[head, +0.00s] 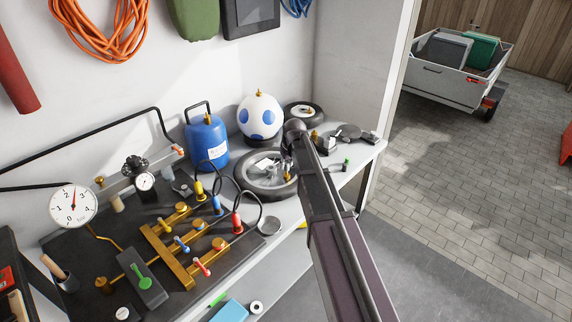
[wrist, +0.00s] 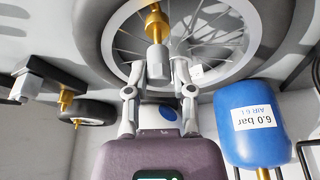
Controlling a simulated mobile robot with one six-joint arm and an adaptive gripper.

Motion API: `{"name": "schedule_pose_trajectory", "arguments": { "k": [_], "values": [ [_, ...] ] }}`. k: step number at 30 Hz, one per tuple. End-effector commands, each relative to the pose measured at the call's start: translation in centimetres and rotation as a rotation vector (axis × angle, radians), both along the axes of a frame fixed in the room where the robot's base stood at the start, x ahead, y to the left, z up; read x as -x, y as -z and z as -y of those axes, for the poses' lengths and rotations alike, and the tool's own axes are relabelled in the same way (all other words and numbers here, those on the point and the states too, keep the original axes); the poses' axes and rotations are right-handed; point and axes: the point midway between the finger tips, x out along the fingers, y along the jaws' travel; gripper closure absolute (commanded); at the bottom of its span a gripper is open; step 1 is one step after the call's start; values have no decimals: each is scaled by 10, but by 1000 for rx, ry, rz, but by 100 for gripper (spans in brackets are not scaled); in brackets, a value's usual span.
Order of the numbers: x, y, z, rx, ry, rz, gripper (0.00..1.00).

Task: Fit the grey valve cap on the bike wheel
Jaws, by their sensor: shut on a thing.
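The grey valve cap (wrist: 157,66) is between the fingertips of my gripper (wrist: 158,92), which is shut on it, in the wrist view. Just beyond the cap stands the brass valve stem (wrist: 155,24) of the bike wheel (wrist: 93,38). Cap and stem look nearly in line and very close; I cannot tell whether they touch or whether the cap sits over the stem end. In the head view the bike wheel (head: 244,180) lies flat on the bench, and my arm hides part of it, with the cap and valve not clear.
A blue air tank (head: 207,143) and a white ball with blue spots (head: 260,115) stand behind the wheel. A smaller wheel (head: 318,112) lies at the back right. A brass manifold (head: 168,250) with hoses fills the bench to the left.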

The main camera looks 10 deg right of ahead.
Motion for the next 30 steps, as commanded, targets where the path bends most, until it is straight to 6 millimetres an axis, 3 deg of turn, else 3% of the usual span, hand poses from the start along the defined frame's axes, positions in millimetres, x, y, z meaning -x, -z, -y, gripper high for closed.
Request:
{"name": "schedule_pose_trajectory", "arguments": {
  "k": [30],
  "values": [
    [0, 10, 0, 0, 0, 0, 87]
  ]
}}
